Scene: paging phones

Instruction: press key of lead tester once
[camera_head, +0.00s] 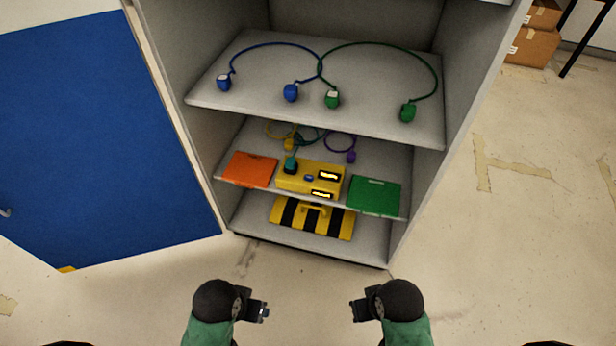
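A yellow box (296,177), which looks like the lead tester, sits on the middle shelf of the open cabinet. It has a small blue key (309,178) on top and two black panels with lit yellow displays. A teal plug (290,165) sits at its left end. My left gripper (267,312) and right gripper (352,311) are low in front of the cabinet, well apart from the tester. Both are seen from above, and their finger gaps are too small to make out. Neither visibly holds anything.
Blue leads (291,93) and green leads (408,112) lie on the upper shelf (250,62). An orange folder (249,169) and a green folder (374,196) flank the tester. A striped yellow-black object (340,224) lies below. The blue door (100,130) stands open at left.

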